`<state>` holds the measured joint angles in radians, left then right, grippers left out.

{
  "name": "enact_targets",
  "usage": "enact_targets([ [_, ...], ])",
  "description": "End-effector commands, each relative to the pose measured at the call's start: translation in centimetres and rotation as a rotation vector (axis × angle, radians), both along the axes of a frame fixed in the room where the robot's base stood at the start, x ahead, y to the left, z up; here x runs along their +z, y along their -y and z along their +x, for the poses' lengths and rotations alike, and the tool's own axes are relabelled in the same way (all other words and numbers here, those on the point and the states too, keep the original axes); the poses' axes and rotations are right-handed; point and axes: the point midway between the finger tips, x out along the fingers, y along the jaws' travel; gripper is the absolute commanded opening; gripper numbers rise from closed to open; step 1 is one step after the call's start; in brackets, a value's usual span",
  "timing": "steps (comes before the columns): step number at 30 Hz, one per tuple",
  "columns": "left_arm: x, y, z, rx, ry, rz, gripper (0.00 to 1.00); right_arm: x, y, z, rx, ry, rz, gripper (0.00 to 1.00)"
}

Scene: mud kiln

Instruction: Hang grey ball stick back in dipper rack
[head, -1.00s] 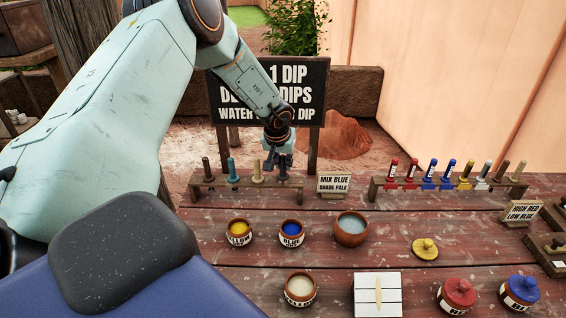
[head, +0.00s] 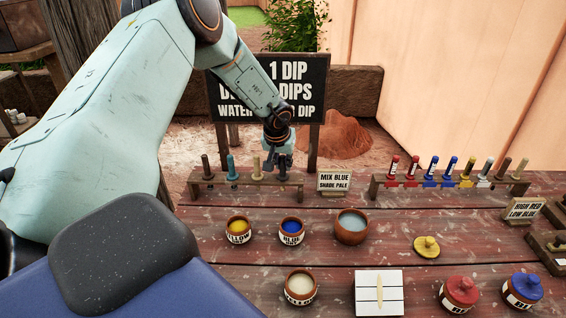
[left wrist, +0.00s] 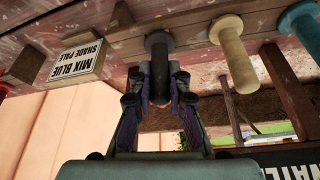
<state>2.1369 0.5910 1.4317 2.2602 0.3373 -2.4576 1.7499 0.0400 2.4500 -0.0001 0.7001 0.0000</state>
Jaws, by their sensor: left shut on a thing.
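The dipper rack (head: 243,181) is a low wooden rail at the back of the table. A dark stick (head: 207,168), a teal one (head: 232,170) and a cream one (head: 256,168) stand in it. My left gripper (head: 283,168) is at the rack's right end, pointing down. It is shut on the grey ball stick, whose dark grey handle (left wrist: 159,50) shows between the fingers (left wrist: 159,88) in the left wrist view. The stick lines up beside the cream one. My right gripper is out of view.
A "MIX BLUE SHADE PALE" sign (head: 334,182) stands just right of the rack. A second rack (head: 450,188) with several coloured sticks is farther right. Pots, including a yellow one (head: 238,230) and a blue one (head: 291,232), stand in front. A large black sign (head: 268,90) stands behind.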

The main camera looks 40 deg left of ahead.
Motion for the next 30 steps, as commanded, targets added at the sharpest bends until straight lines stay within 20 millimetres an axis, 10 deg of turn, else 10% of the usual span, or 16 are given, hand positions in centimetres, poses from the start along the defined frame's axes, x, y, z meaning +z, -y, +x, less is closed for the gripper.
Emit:
enact_targets([
  [12,0.07,-0.01,0.01,0.000,0.000,0.000,0.43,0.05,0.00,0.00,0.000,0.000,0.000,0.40],
  [30,0.05,-0.01,0.01,0.000,0.000,0.000,0.66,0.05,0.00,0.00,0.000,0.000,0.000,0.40],
])
